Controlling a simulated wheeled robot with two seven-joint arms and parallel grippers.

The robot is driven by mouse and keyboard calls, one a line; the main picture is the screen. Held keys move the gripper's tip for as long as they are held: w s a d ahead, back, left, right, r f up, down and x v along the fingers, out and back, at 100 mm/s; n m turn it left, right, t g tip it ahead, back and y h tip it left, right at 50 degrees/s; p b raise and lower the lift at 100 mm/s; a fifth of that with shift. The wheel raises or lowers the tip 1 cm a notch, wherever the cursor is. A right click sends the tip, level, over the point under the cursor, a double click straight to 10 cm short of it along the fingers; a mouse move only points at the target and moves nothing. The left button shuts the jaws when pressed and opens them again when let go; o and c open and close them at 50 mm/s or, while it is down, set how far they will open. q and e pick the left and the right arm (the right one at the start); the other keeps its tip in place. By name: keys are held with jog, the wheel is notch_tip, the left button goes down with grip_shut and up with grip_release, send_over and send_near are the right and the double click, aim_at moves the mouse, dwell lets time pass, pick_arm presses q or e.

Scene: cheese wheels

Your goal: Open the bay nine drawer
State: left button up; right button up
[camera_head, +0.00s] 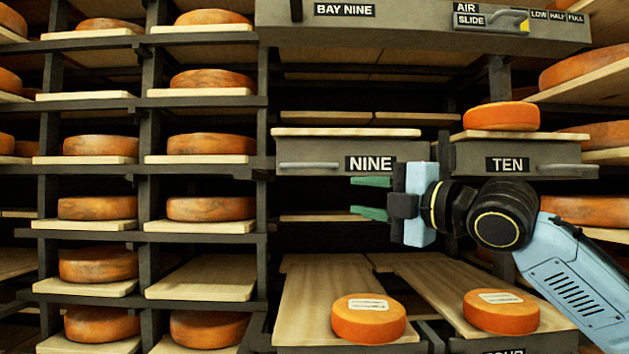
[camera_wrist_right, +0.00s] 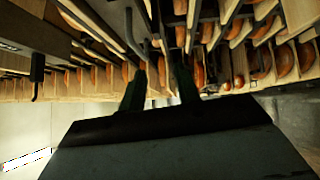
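The bay nine drawer (camera_head: 334,152) is a grey front with a black NINE label (camera_head: 371,164) and a pale bar handle (camera_head: 309,166) on its left part. It appears shut, with a bare board on top. My right gripper (camera_head: 368,197) points left, just below the NINE label and right of the handle. Its two green fingers are apart with nothing between them. In the right wrist view my right gripper (camera_wrist_right: 160,78) also shows two spread fingers and no handle between them. My left gripper is not in view.
The TEN drawer (camera_head: 524,157), with a cheese wheel on top, is to the right. Below, two cheese wheels (camera_head: 369,318) (camera_head: 501,311) sit on long boards. Side racks (camera_head: 149,180) hold several wheels. A BAY NINE beam (camera_head: 345,30) with an air slide lever (camera_head: 511,20) crosses above.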

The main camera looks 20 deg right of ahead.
aim_at(317, 166)
jog(key=shift+n+y, duration=0.3)
jog(key=shift+n, duration=0.2)
jog(key=w+a+r, duration=0.1)
jog(key=w+a, duration=0.1)
jog(key=w, duration=0.1)
jog(key=w+a+r+p, duration=0.1)
jog(key=w+r, duration=0.1)
jog(key=w, duration=0.1)
jog(key=w+a+r+p, duration=0.1)
jog(key=w+a+r, duration=0.1)
jog(key=w, duration=0.2)
jog(key=shift+a+r, duration=0.15)
jog(key=shift+a, duration=0.15)
grip_shut()
